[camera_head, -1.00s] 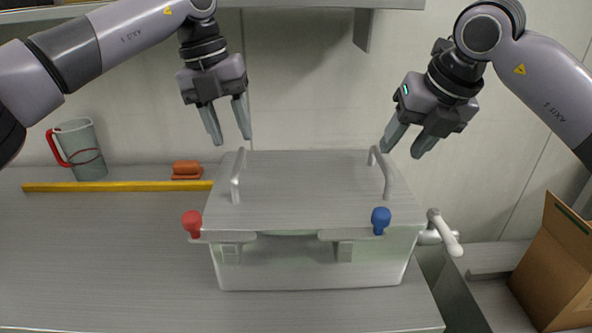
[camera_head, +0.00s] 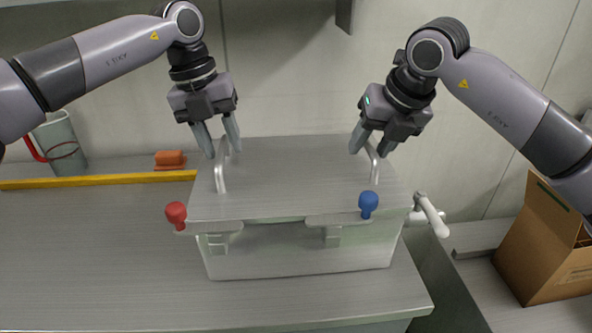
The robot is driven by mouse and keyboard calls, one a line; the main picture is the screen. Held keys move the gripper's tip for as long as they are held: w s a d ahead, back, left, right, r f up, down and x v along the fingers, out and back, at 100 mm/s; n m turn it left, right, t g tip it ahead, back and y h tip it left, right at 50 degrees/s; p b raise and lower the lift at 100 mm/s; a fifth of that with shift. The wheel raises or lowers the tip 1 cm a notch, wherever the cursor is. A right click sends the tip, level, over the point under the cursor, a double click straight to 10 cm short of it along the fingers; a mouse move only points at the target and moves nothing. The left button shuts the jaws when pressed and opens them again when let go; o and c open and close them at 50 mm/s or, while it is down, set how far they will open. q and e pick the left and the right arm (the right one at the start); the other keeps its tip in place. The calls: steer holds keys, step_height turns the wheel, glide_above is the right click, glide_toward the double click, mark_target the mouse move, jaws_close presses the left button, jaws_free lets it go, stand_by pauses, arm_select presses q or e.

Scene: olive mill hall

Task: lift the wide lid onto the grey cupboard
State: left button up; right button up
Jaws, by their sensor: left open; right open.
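The wide lid (camera_head: 290,185) is a flat grey metal plate with an upright bar handle at each side. It rests on a pale box-shaped vessel (camera_head: 300,255) on the metal worktop. My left gripper (camera_head: 220,150) is open at the far end of the left handle (camera_head: 220,172). My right gripper (camera_head: 368,146) is open at the top of the right handle (camera_head: 373,163). I cannot tell whether the fingers touch the handles. I cannot make out a grey cupboard for certain.
A yellow bar (camera_head: 100,182), grey jug (camera_head: 62,142) and orange-brown block (camera_head: 170,159) are behind left. A cardboard box (camera_head: 545,245) stands right.

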arm_select(q)
steer(key=shift+d+f, duration=0.15)
steer(key=shift+f, duration=0.6)
arm_select(e)
steer(key=shift+w+a+f, duration=0.2)
steer(key=shift+w+f, duration=0.1)
steer(key=shift+f, duration=0.35)
arm_select(q)
jaws_close()
arm_select(e)
jaws_close()
arm_select(q)
steer(key=shift+r, duration=0.15)
arm_select(e)
steer(key=shift+r, duration=0.15)
